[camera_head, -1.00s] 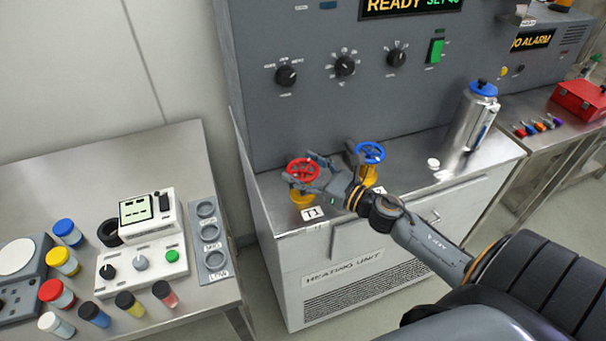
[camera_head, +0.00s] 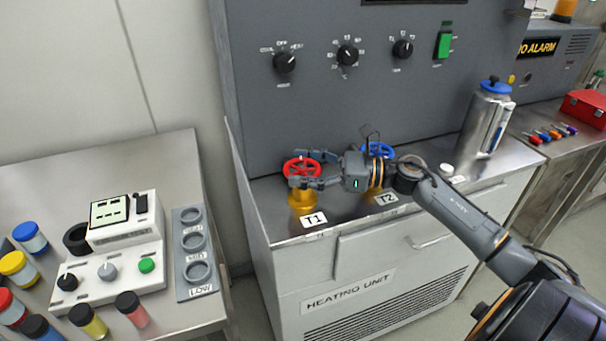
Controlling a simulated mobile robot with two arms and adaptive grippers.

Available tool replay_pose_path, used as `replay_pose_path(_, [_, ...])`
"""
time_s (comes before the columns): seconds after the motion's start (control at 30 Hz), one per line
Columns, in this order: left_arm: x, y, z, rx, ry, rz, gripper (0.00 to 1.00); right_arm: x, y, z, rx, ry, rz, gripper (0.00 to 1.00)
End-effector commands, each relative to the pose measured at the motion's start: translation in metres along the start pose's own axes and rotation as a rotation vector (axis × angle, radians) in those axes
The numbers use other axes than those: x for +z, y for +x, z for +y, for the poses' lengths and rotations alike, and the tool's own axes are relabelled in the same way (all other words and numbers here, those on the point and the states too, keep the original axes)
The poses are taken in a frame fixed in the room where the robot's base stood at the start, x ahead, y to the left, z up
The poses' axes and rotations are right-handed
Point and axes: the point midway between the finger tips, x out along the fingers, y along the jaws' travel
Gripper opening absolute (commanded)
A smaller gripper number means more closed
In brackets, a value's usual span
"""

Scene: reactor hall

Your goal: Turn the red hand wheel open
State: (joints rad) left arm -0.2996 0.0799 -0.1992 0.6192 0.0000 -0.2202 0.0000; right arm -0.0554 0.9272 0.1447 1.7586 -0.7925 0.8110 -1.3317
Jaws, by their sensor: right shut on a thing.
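The red hand wheel (camera_head: 299,167) sits on a yellow valve body (camera_head: 301,199) on the heating unit's steel top, behind the T1 label (camera_head: 314,220). My right gripper (camera_head: 309,169) reaches in from the right with its two fingers on either side of the red wheel, shut on it. The fingers cover part of the wheel's rim. The blue hand wheel (camera_head: 377,150) stands to the right, behind the T2 label (camera_head: 387,199), partly hidden by my right gripper and wrist. My left gripper is not in view.
A steel flask with a blue lid (camera_head: 484,122) and a small white cap (camera_head: 446,169) stand right on the steel top. The control panel (camera_head: 300,110) rises close behind the wheels. A bench with an instrument (camera_head: 115,255) and several coloured jars is at left.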

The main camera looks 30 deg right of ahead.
Motion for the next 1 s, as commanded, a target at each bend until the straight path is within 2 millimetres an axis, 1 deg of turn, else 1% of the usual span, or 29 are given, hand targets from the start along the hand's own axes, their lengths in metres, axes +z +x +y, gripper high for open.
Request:
replay_pose_path(0.4, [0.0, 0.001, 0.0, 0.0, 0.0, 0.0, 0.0, 0.001, 0.0, 0.0, 0.004, -0.001, -0.002, 0.43])
replay_pose_path(0.43, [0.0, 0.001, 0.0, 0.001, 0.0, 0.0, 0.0, 0.001, 0.0, 0.0, 0.004, -0.001, -0.002, 0.8])
replay_pose_path(0.5, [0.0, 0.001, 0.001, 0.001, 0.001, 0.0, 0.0, 0.001, 0.0, 0.0, 0.004, -0.001, -0.002, 0.94])
replay_pose_path(0.53, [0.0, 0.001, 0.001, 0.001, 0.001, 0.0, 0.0, 0.001, 0.0, 0.0, 0.004, -0.001, -0.002, 0.98])
replay_pose_path(0.87, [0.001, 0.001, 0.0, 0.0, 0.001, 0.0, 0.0, 0.001, 0.0, 0.0, 0.004, -0.001, -0.001, 0.98])
replay_pose_path(0.93, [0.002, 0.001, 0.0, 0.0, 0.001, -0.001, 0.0, 0.004, 0.0, 0.0, 0.004, -0.002, 0.0, 0.98])
replay_pose_path(1.0, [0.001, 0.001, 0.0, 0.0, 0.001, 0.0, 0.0, 0.011, 0.0, 0.0, 0.004, -0.003, 0.0, 0.98])
